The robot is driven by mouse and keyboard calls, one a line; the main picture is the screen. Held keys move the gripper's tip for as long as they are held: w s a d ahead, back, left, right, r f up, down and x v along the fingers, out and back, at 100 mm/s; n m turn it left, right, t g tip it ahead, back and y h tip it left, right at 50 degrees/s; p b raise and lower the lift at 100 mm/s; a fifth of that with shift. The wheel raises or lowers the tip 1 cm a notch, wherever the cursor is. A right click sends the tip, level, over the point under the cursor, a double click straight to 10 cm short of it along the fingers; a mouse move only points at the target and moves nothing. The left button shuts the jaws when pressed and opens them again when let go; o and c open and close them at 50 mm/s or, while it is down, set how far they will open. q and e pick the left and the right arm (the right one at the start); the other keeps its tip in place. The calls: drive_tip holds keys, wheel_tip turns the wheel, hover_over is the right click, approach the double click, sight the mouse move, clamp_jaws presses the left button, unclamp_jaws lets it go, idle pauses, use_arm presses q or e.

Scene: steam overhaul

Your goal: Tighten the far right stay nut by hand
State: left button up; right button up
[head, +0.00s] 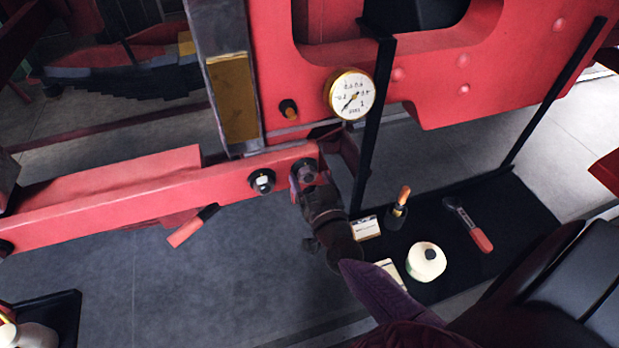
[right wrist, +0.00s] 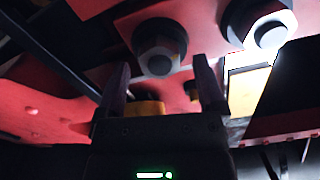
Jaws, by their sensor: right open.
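The far right stay nut (head: 309,163) sits at the right end of the red beam (head: 120,204), mostly covered by my right gripper in the head view. In the right wrist view this dark hex nut (right wrist: 158,50) with its rounded stud end shows just ahead of the fingertips, roughly centred between them. My right gripper (head: 304,177) is open, its fingers (right wrist: 162,82) standing apart; I cannot tell whether they touch the nut. A second stay nut (head: 262,181) is on the beam to the left; it also shows in the right wrist view (right wrist: 268,30). My left gripper is not in view.
A brass-rimmed pressure gauge (head: 351,95) is above the gripper. A small orange-tipped fitting (head: 289,109) is left of it. A dark tray (head: 520,205) below holds a red-handled tool (head: 468,224) and a cream round container (head: 426,262). Black uprights (head: 373,130) stand close right.

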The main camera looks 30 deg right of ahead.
drive_tip(key=shift+w, duration=0.2)
clamp_jaws()
idle(0.3)
drive_tip(key=shift+m, duration=0.4)
drive_tip(key=m, duration=0.2)
drive_tip(key=shift+m, duration=0.4)
drive_tip(key=m+b, duration=0.1)
drive_tip(key=m, duration=0.2)
drive_tip(key=shift+d+m, duration=0.1)
drive_tip(key=shift+m, duration=0.3)
drive_tip(key=m, duration=0.3)
drive_tip(key=m+b, duration=0.1)
drive_tip(key=m, duration=0.2)
drive_tip(key=shift+f+m, duration=0.2)
drive_tip(key=shift+m, duration=0.1)
